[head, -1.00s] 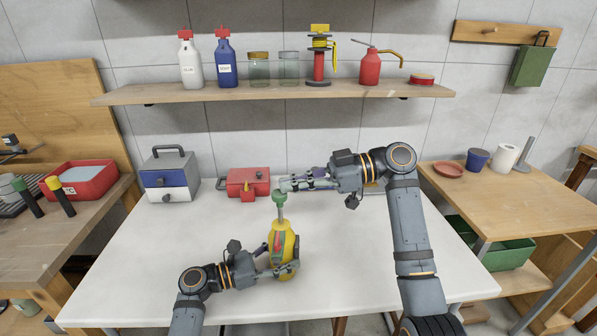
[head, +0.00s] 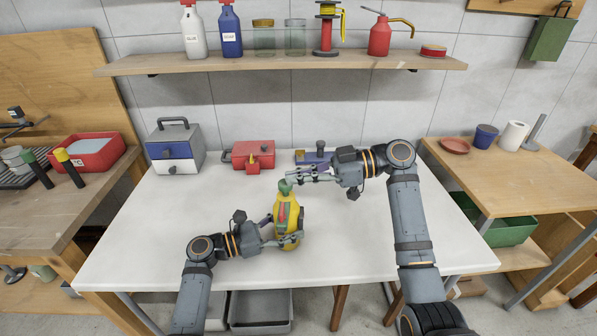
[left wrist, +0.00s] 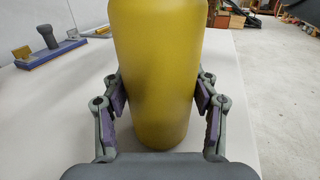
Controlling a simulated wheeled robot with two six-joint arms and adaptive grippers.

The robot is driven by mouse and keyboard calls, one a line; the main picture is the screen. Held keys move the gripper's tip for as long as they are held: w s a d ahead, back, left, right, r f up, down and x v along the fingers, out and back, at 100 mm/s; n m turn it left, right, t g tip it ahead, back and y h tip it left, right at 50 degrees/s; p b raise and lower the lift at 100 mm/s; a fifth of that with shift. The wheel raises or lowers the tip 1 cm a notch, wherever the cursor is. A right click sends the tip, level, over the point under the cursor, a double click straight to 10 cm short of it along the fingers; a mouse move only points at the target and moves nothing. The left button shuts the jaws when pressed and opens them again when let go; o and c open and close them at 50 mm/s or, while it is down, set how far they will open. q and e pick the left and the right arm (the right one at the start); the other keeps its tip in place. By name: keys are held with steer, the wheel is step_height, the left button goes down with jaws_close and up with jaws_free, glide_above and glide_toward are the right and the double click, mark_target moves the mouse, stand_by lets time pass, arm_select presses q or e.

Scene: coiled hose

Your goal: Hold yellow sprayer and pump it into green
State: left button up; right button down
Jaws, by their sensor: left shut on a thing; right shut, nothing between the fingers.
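The yellow sprayer (head: 293,222) stands nearly upright on the white table, with a green pump knob (head: 285,186) close above its body and a red and green part on its front. My left gripper (head: 285,234) is shut around its body from the lower left. The left wrist view shows the yellow body (left wrist: 157,75) between the two fingers. My right gripper (head: 294,179) is shut and empty, its fingertips at the top of the green knob. I cannot tell whether they touch it.
A red box (head: 250,156), a grey-blue toolbox (head: 175,148) and a purple-blue tool (head: 314,156) stand at the table's back. A green bin (head: 508,231) is under the right-hand bench. The table's front is mostly clear.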

arm_select(q)
steer(key=shift+r, duration=0.1)
arm_select(e)
steer(key=shift+f, duration=0.3)
arm_select(q)
steer(key=shift+w, duration=0.1)
arm_select(e)
steer(key=d+r, duration=0.6)
steer(key=d, duration=0.4)
steer(key=shift+r, duration=0.3)
arm_select(q)
steer(key=o, duration=1.5)
